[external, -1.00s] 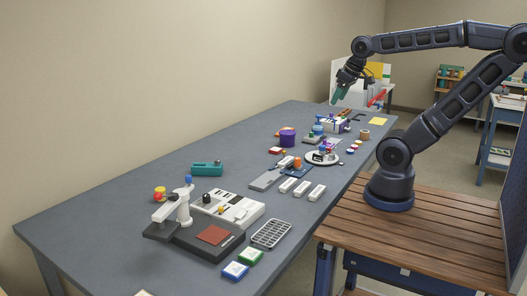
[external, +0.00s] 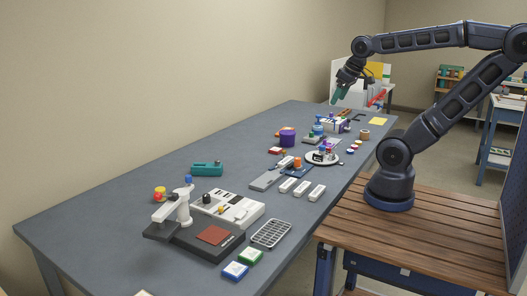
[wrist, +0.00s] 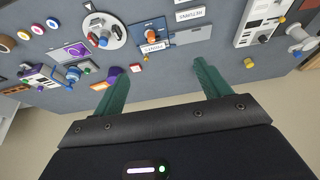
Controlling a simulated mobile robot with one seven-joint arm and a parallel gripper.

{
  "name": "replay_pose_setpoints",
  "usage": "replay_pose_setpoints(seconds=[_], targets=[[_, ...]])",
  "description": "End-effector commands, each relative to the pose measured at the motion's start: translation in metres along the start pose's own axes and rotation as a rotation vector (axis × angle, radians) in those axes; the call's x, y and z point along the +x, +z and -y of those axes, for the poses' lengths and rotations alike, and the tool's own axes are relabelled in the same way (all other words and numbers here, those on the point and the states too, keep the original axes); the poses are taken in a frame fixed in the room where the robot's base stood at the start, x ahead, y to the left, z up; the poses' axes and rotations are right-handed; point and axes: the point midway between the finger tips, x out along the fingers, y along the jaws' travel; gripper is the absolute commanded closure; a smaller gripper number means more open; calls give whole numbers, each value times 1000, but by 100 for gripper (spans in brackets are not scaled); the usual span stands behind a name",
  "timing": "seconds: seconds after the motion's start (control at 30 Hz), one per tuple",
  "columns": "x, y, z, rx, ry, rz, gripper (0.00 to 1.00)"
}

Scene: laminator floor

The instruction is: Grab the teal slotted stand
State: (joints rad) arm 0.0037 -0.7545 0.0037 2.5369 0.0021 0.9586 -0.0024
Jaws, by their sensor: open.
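A low teal piece (external: 207,169), which looks like the slotted stand, lies on the grey-blue table (external: 120,215) near its wall side, behind the white machine in the external view. Its slots are too small to make out. I cannot make it out in the wrist view, where my right finger may cover it. My gripper (external: 338,97) has dark teal fingers and hangs above the far part of the table, well away from the teal piece. In the wrist view my gripper (wrist: 160,68) is open, with nothing between its fingers.
A white machine (external: 238,203) and a white post with an arm (external: 183,208) stand close to the teal piece. A purple cylinder (external: 287,138), a round white plate (external: 312,161) and several small items crowd the far part. The left near tabletop is clear.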

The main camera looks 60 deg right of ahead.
Motion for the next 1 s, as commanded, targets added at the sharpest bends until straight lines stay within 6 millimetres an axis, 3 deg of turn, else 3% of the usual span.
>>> replay_pose_setpoints(seconds=[0.37, 0.67, 1.0], targets=[[0, -8, 1, -7, -1, 6, 24], [8, -74, 10, -67, -5, 56, 24], [37, -159, 29, -148, -14, 119, 24]])
